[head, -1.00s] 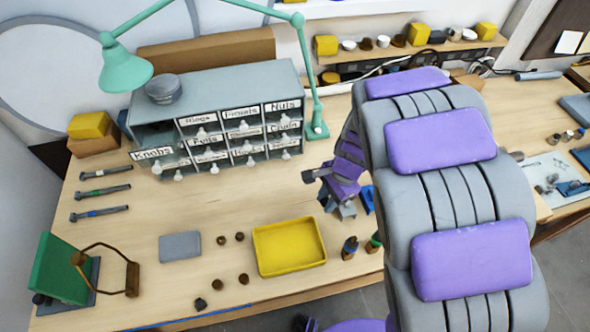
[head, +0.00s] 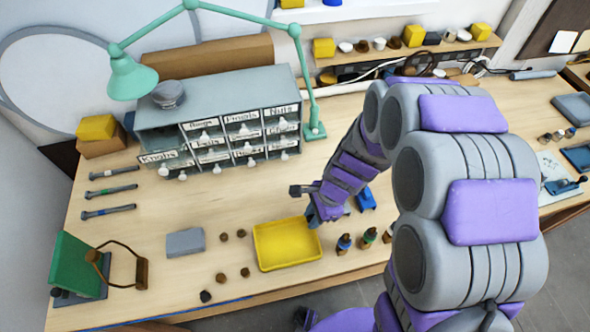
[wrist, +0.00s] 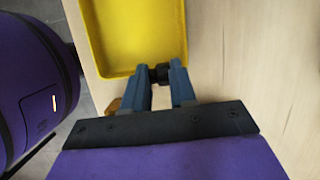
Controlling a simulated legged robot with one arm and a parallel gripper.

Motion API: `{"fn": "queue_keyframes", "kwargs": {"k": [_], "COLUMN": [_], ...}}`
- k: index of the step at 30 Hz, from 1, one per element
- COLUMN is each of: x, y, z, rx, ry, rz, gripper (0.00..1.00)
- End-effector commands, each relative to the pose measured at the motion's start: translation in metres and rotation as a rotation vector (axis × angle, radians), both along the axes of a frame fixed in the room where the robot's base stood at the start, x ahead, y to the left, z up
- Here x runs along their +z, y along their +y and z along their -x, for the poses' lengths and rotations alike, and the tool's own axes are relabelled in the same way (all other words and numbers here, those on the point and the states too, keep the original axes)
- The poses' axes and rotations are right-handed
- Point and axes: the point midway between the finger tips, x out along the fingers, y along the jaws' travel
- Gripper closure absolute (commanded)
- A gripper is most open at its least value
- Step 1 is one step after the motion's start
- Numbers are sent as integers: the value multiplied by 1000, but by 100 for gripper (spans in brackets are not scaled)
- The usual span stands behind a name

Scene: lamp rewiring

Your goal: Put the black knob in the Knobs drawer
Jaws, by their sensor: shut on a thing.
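My gripper (wrist: 160,75) is shut on a small black knob (wrist: 159,73), held between its blue fingertips in the wrist view. The knob shows beside the near edge of the yellow tray in that view. In the head view my gripper (head: 315,220) is at the right end of the tray, and the held knob cannot be made out. The Knobs drawer (head: 160,157) is at the lower left of the grey cabinet (head: 235,88). It stands pulled out, with its label facing front. Its inside is hard to see.
The yellow tray (head: 287,266) is empty. Small bottles (head: 345,243) stand right of it. Several brown knobs (head: 222,278) and a dark piece (head: 206,296) lie left of it, near a grey box (head: 185,242). A green lamp (head: 132,76) overhangs the cabinet. Table between tray and cabinet is clear.

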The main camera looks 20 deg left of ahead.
Motion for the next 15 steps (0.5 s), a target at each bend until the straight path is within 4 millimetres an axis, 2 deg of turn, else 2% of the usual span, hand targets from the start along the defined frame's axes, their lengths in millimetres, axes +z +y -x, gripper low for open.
{"fn": "queue_keyframes", "kwargs": {"k": [15], "x": [-12], "y": [56], "z": [-86], "rx": [3], "ry": [-4], "rz": [2], "gripper": [100]}}
